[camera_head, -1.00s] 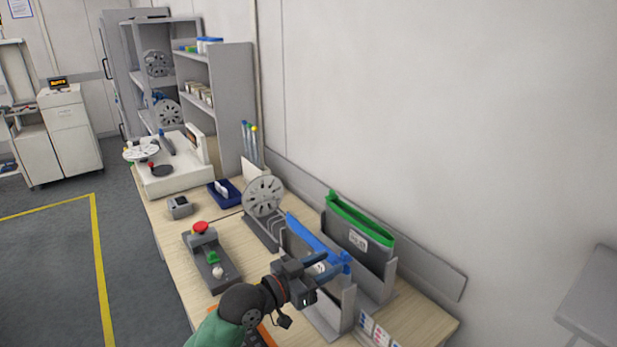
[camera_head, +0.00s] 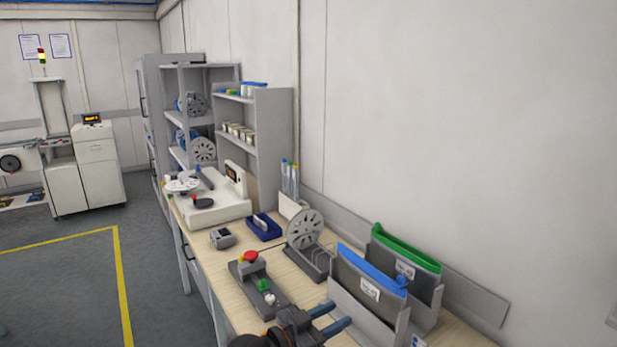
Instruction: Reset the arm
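My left gripper (camera_head: 337,315) shows at the bottom edge of the head view, over the workbench. Its two blue fingers are apart with nothing between them, so it is open and empty. The fingers point right, in front of the holder with the blue-edged pouch (camera_head: 369,282); I cannot tell whether they touch the holder. Most of the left arm is below the picture. My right gripper is not in view.
A control box with a red button (camera_head: 250,257) lies left of the gripper. A grey reel (camera_head: 304,229) on a stand and a green-edged pouch (camera_head: 406,250) stand behind. A dark blue tray (camera_head: 264,227) and a white machine (camera_head: 212,209) are farther back. Open floor lies left.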

